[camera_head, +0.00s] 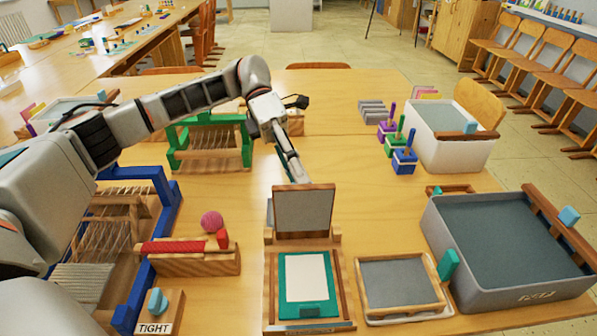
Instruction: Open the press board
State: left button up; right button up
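The press board (341,291) stands in the front middle of the table. Its base has a wooden frame and holds a green sheet or frame (325,310) with white paper (306,278). Its grey, wood-edged lid (303,211) stands nearly upright at the back of the base, so the board is open. My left gripper (294,172) reaches down from behind to the lid's top edge. Its narrow fingers look close together, but their tips are partly hidden at the lid, so I cannot tell whether they grip it. My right gripper is not in view.
A framed grey screen (400,283) lies right of the board, with a large grey tub (454,268) beyond it. Clear table lies right of the lid.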

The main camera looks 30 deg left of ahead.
pick_arm(q)
jog(key=shift+a+f, duration=0.1)
jog(key=shift+f, duration=0.6)
jog(key=r+v, duration=0.1)
jog(key=v, duration=1.1)
jog(key=shift+r, duration=0.35)
